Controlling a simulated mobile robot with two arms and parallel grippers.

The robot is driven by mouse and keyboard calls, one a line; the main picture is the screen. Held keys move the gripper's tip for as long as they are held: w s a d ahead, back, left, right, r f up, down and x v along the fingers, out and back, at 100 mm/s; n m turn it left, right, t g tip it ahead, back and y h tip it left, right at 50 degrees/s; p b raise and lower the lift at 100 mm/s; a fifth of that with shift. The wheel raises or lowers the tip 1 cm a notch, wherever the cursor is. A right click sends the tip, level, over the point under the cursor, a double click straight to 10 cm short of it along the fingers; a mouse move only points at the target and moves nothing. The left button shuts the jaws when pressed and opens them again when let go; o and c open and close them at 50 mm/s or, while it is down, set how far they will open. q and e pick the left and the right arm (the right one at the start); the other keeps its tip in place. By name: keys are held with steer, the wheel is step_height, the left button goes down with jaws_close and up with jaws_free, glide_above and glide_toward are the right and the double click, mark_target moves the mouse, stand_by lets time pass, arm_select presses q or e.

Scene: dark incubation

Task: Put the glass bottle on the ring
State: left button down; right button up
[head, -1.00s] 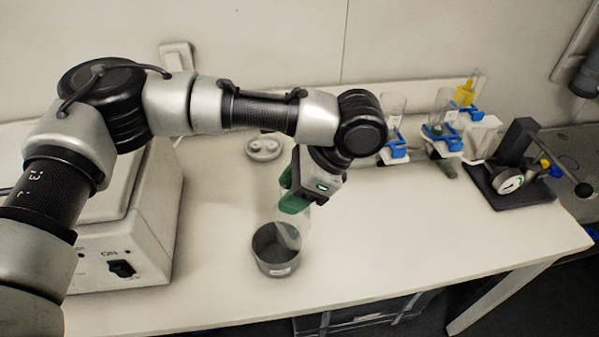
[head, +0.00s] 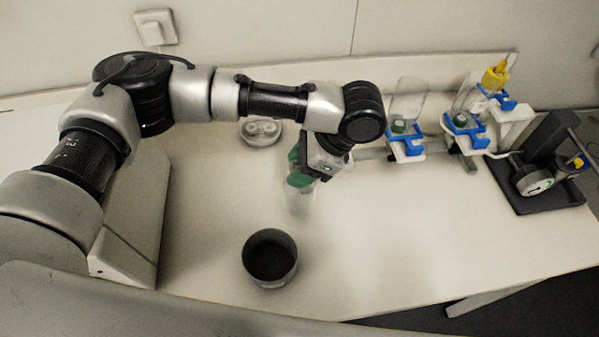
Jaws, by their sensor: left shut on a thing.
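My left gripper (head: 301,176), with green fingers, is shut on the clear glass bottle (head: 302,204) in the head view. The bottle is blurred and its upper part is hidden by the fingers. It is held over the table, behind and right of a dark round open pot (head: 270,277), and apart from it. I cannot tell for sure which thing is the ring; blue ring-like holders (head: 406,148) with clear vessels stand at the back right. My right gripper is not in view.
A pale round dish (head: 261,131) lies behind the gripper. A black stand with a dial (head: 535,183) is at the right. A white box-shaped device (head: 135,235) stands at the left. The table's middle right is clear.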

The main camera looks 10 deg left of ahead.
arm_select(q)
step_height(320, 180, down, 3)
steer(key=shift+r, duration=0.15)
steer(key=c, duration=0.7)
jaws_free()
steer(key=shift+s, duration=0.1)
steer(key=shift+o, duration=0.5)
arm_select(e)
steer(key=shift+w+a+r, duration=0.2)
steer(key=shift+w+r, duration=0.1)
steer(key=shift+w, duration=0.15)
